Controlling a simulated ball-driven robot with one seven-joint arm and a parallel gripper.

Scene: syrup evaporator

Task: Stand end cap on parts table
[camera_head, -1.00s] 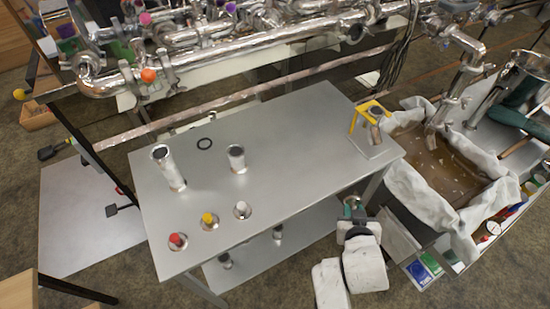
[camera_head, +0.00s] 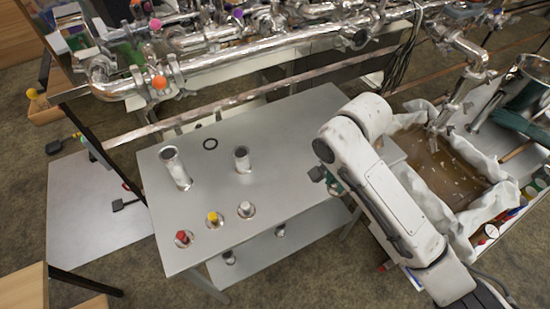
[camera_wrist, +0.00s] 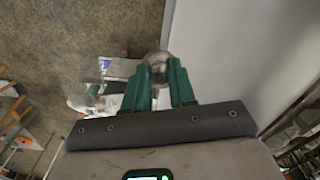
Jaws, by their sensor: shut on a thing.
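My gripper (camera_wrist: 158,78) has its green fingers shut on a rounded metal piece, which looks like the end cap (camera_wrist: 156,57). In the wrist view the piece shows at the fingertips, by the edge of the grey parts table (camera_wrist: 240,60). In the head view the parts table (camera_head: 285,130) fills the middle. My gripper (camera_head: 335,187) is at its front right side, mostly hidden by my white arm. The held piece cannot be made out there.
A tall metal tube (camera_head: 175,168) and a shorter one (camera_head: 242,159) stand on the table. A black ring (camera_head: 210,144) lies behind. Red (camera_head: 183,238), yellow (camera_head: 213,219) and white (camera_head: 245,209) topped pieces line the front left. The table's middle is clear.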

